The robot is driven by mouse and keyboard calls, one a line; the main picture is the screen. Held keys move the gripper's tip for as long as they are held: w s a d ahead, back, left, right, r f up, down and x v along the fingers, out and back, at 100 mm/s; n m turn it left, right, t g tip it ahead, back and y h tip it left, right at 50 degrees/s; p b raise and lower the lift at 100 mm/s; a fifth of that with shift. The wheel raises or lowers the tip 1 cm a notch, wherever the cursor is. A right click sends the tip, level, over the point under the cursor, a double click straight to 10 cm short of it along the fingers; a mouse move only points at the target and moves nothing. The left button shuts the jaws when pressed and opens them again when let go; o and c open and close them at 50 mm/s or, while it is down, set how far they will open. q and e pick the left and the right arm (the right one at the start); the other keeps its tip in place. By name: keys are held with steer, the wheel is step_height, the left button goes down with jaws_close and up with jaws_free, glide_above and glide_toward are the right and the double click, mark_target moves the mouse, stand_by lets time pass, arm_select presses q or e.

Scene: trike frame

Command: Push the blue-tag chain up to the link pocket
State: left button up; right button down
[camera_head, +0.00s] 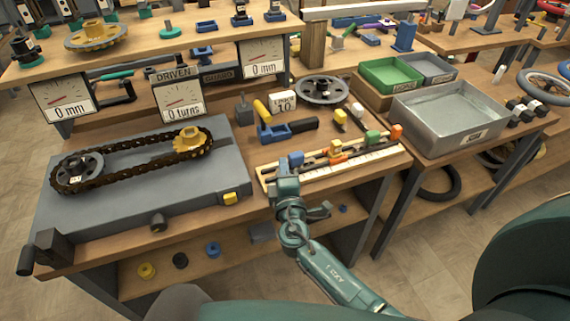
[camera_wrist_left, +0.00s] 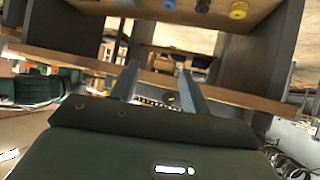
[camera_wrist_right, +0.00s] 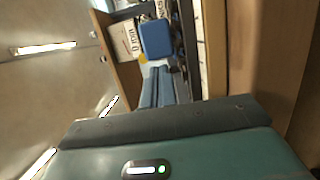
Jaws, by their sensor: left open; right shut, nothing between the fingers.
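The blue tag (camera_head: 296,158) stands at the left end of a ruled rack (camera_head: 372,158) on the bench; it also shows as a blue block (camera_wrist_right: 156,40) in the right wrist view. Its chain is too small to make out, and I cannot pick out the link pocket for certain. My right gripper (camera_head: 286,182) is just in front of the blue tag, its fingers (camera_wrist_right: 160,84) together and empty, pointing at the block; I cannot tell whether they touch it. My left gripper (camera_wrist_left: 158,82) is open and empty in the left wrist view, facing the bench's underside.
Orange, green and yellow tags (camera_head: 373,137) stand along the rack. A grey board (camera_head: 125,205) with a chain (camera_head: 125,170) around two sprockets lies left. A blue-and-black tool (camera_head: 288,130) lies behind the rack. A metal bin (camera_head: 446,115) stands right.

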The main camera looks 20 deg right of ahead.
mark_target(300, 160)
arm_select(q)
steer(key=shift+w+d, duration=0.1)
steer(key=shift+d, duration=0.05)
arm_select(e)
steer(key=shift+d, duration=0.1)
steer(key=d+b, duration=0.1)
steer(key=d, duration=0.2)
steer(key=shift+w+d+f+b, duration=0.1)
steer(key=shift+d+b, duration=0.2)
steer(key=shift+b, duration=0.1)
steer(key=shift+d, duration=0.5)
arm_select(q)
steer(key=shift+w+d, duration=0.15)
steer(key=shift+d, duration=0.25)
steer(key=shift+a, duration=0.1)
arm_select(e)
steer(key=shift+a, duration=0.1)
